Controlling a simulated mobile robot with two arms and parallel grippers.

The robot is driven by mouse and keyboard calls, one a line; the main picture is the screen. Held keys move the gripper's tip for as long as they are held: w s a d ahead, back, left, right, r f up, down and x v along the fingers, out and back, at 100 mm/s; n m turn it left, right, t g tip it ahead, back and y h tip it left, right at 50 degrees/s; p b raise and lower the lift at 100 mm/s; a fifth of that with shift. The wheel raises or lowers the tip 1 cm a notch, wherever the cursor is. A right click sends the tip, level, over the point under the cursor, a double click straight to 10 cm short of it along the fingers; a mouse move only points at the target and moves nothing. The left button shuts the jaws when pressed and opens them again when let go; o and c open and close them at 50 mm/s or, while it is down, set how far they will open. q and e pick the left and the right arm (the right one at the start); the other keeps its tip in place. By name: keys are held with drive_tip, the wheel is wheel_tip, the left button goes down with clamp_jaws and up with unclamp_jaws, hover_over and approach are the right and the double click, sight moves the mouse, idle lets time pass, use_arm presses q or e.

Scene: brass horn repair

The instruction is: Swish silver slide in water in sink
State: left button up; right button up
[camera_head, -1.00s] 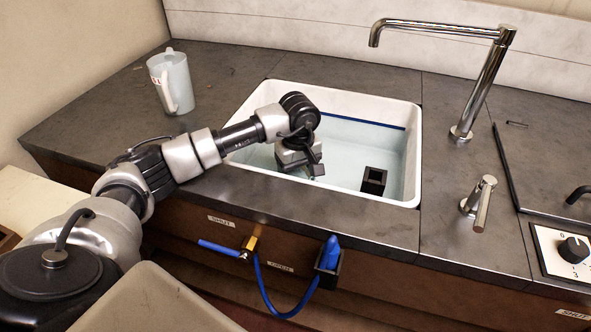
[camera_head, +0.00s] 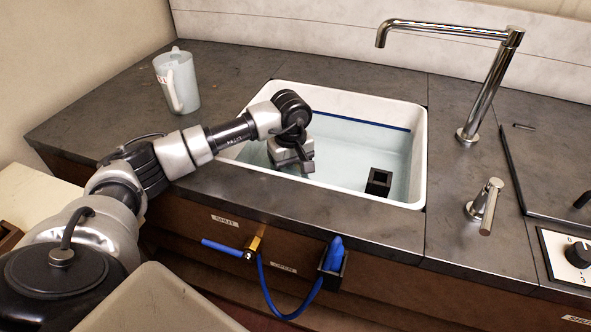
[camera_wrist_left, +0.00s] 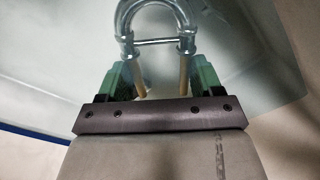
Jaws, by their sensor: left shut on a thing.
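The silver slide (camera_wrist_left: 157,42) shows in the left wrist view as a shiny U-shaped tube with a cross brace and brass-coloured legs. My left gripper (camera_wrist_left: 160,80) has its green-padded fingers shut on it, one on each side of the legs. In the head view my left gripper (camera_head: 295,160) points down into the left part of the white sink (camera_head: 421,150), which holds pale clear water (camera_head: 345,150). The slide is hidden behind the gripper there, and I cannot tell how deep it sits. My right gripper is not in view.
A black open block (camera_head: 378,182) stands in the sink's right part. A chrome faucet (camera_head: 490,85) and lever (camera_head: 485,207) stand right of the sink. A white jug (camera_head: 177,82) stands at the back left. A blue hose (camera_head: 290,312) hangs on the cabinet front.

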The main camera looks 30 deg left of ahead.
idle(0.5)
use_arm(q)
drive_tip(key=shift+w+d, duration=0.2)
drive_tip(key=shift+d, duration=0.5)
drive_tip(key=shift+w+d, duration=0.15)
drive_tip(key=shift+d, duration=0.55)
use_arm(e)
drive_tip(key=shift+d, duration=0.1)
use_arm(q)
drive_tip(key=shift+a, duration=0.15)
drive_tip(key=shift+s+a, duration=0.1)
drive_tip(key=shift+a, duration=0.25)
drive_tip(key=shift+s+a, duration=0.15)
drive_tip(key=shift+a, duration=0.5)
drive_tip(key=shift+s+a, duration=0.1)
drive_tip(key=shift+a, duration=0.25)
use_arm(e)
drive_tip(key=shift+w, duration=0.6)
use_arm(q)
drive_tip(key=shift+d, duration=0.15)
drive_tip(key=shift+w+d, duration=0.2)
drive_tip(key=shift+d, duration=0.5)
drive_tip(key=shift+w+d, duration=0.15)
drive_tip(key=shift+d, duration=0.5)
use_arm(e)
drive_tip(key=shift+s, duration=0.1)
